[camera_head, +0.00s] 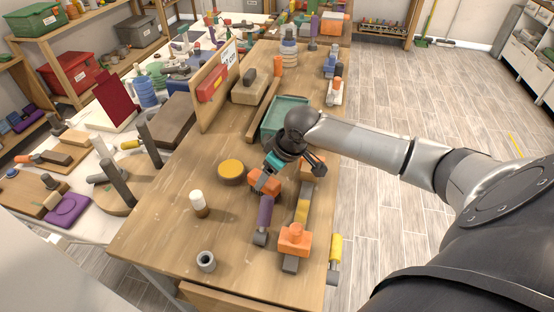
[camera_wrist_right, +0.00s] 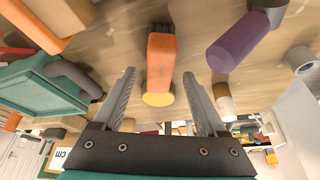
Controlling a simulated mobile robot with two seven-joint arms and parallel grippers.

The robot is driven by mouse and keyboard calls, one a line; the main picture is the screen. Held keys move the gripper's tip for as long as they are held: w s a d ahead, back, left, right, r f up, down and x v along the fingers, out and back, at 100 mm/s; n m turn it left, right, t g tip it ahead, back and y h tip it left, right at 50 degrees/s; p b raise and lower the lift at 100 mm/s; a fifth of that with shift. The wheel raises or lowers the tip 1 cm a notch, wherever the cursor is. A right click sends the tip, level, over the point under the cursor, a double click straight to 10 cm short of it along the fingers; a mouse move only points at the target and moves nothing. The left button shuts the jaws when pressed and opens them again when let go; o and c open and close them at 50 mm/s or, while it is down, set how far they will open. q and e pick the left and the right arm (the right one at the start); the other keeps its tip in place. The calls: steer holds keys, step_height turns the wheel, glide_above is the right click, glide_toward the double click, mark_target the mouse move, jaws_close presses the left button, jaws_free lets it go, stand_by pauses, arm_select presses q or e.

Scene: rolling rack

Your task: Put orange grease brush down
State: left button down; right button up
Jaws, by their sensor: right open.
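The orange grease brush (camera_head: 265,182) lies on the wooden bench just beside my right gripper (camera_head: 289,170). In the right wrist view, its orange body (camera_wrist_right: 162,55) with short dark bristles at the far end lies between the spread fingertips (camera_wrist_right: 159,73), with a gap on both sides. My right gripper is open and holds nothing. The gripper and wrist partly cover the area around the brush in the head view. My left gripper is not in view.
A yellow-topped tin (camera_head: 231,168) and a purple-handled tool (camera_head: 264,214) lie close by. An orange-headed tool (camera_head: 294,238), a white-capped bottle (camera_head: 198,201) and a grey ring (camera_head: 206,261) are nearer. A teal box (camera_head: 275,125) stands behind.

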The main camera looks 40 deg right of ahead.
steer(key=a+v, duration=0.1)
steer(key=v, duration=0.6)
steer(key=shift+d+r+p, duration=0.35)
steer(key=shift+d+p, duration=0.05)
steer(key=shift+d, duration=0.15)
steer(key=shift+s, duration=0.15)
